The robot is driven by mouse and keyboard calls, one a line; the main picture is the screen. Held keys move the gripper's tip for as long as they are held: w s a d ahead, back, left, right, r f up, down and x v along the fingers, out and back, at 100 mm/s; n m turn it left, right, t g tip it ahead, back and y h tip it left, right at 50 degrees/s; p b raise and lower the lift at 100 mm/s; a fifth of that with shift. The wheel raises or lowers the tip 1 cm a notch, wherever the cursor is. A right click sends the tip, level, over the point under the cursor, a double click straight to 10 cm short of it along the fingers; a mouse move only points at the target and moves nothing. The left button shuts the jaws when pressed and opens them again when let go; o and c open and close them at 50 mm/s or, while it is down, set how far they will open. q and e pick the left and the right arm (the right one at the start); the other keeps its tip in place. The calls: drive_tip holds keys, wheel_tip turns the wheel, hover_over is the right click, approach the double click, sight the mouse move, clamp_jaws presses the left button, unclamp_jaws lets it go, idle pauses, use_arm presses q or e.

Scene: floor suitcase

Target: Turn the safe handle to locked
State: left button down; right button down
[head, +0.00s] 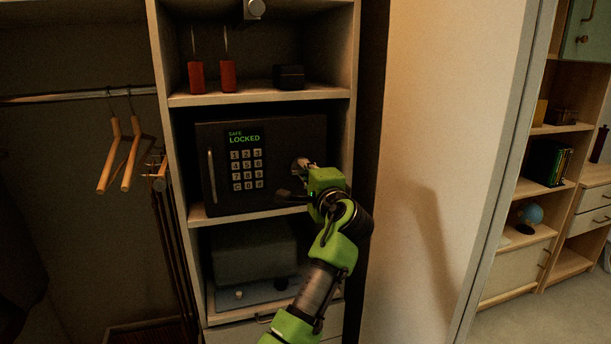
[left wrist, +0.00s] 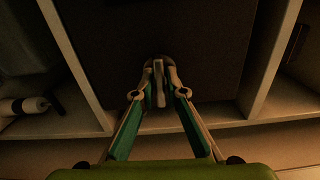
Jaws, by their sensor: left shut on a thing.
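The dark safe (head: 215,190) stands on the middle shelf of the closet unit, its door shut. Its green display (head: 244,138) reads "SAFE LOCKED" above a keypad (head: 247,170). The safe handle (head: 300,162) is on the right part of the door, mostly hidden by my left gripper (head: 301,174). In the left wrist view the handle (left wrist: 159,88) shows as a narrow lever on a round base, between the fingertips of my left gripper (left wrist: 159,92), which is shut on it. My right gripper is not in view.
Two red tagged items (head: 212,77) and a small dark box (head: 289,77) sit on the shelf above. A grey box (head: 250,255) is on the shelf below. Wooden hangers (head: 120,153) hang at left. A pale wall panel (head: 440,150) stands close on the right.

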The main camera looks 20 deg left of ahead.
use_arm(q)
drive_tip(key=shift+f, duration=0.15)
idle(0.4)
drive_tip(key=c, duration=2.1)
unclamp_jaws()
drive_tip(key=v, duration=0.7)
drive_tip(key=shift+s+d, duration=0.2)
